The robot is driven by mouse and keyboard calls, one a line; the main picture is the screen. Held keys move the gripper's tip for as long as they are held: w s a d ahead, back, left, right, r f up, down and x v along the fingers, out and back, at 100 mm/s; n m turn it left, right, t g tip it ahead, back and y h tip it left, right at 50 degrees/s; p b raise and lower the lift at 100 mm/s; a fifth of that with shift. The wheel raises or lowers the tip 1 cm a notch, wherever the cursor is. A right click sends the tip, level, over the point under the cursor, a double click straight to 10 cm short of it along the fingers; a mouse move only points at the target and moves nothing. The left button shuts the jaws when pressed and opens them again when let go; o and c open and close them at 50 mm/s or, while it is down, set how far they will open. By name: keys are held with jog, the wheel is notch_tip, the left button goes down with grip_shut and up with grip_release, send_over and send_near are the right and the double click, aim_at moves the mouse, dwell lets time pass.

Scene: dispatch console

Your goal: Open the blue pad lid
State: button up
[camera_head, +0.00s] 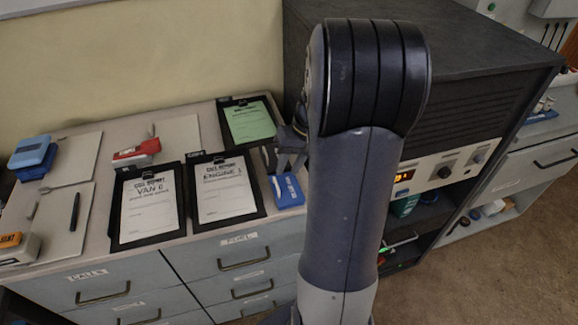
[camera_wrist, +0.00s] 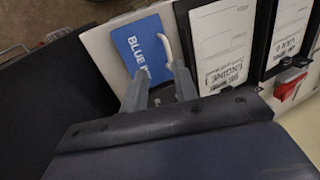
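The blue pad (camera_head: 287,191) is a small blue box with white marks, at the counter's front edge right of the clipboards in the head view. In the wrist view its blue face (camera_wrist: 138,48) reads "BLUE" and part of another letter. A thin white curved piece (camera_wrist: 168,48) lies along its right edge. I cannot tell whether the lid is raised. My gripper (camera_wrist: 160,85) has its two grey fingers apart, at the near edge of the pad, with nothing seen held. In the head view my gripper (camera_head: 291,146) is just behind the pad, partly hidden by my arm.
Two clipboards, "Engine 1" (camera_head: 224,188) and "Van 6" (camera_head: 148,207), lie left of the pad. A green-sheeted clipboard (camera_head: 250,122) is behind. A red stapler-like object (camera_head: 137,152) and another blue box (camera_head: 32,155) are farther left. A dark cabinet (camera_head: 465,45) stands right.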

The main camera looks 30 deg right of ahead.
jog(key=v, duration=1)
jog(key=x, duration=1.1)
jog(key=shift+a, duration=0.15)
jog(key=shift+r, duration=0.1)
